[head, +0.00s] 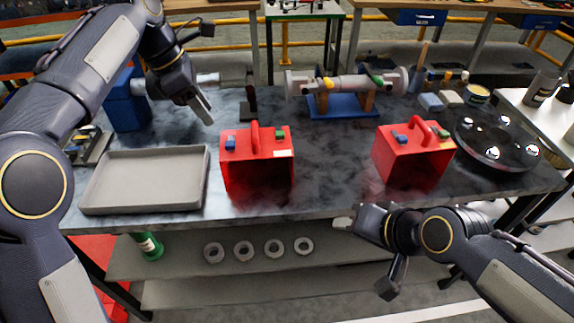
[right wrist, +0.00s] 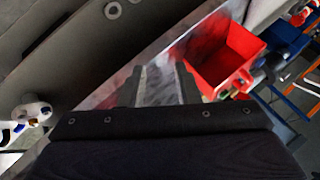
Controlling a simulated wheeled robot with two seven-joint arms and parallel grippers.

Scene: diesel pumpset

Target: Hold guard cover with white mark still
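The guard cover with the white mark (head: 257,175) is a red, open-fronted box with a top handle and blue and green tabs. It stands on the worktable left of a second red guard cover (head: 408,165), on which I see no white mark. My left gripper (head: 203,108) is above the table, behind and left of the marked cover, apart from it; its finger gap is hidden. My right gripper (head: 343,222) is at the table's front edge, between and in front of the covers, empty. Its fingers are apart in the right wrist view (right wrist: 160,78), beside one red cover (right wrist: 228,58); I cannot tell which.
A grey tray (head: 95,205) lies on the left. A shaft assembly (head: 345,84) rests on a blue stand (head: 343,107) behind the covers. A dark round plate (head: 495,150) is at right. Rings (head: 244,251) sit on the lower shelf. The tabletop between the covers is clear.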

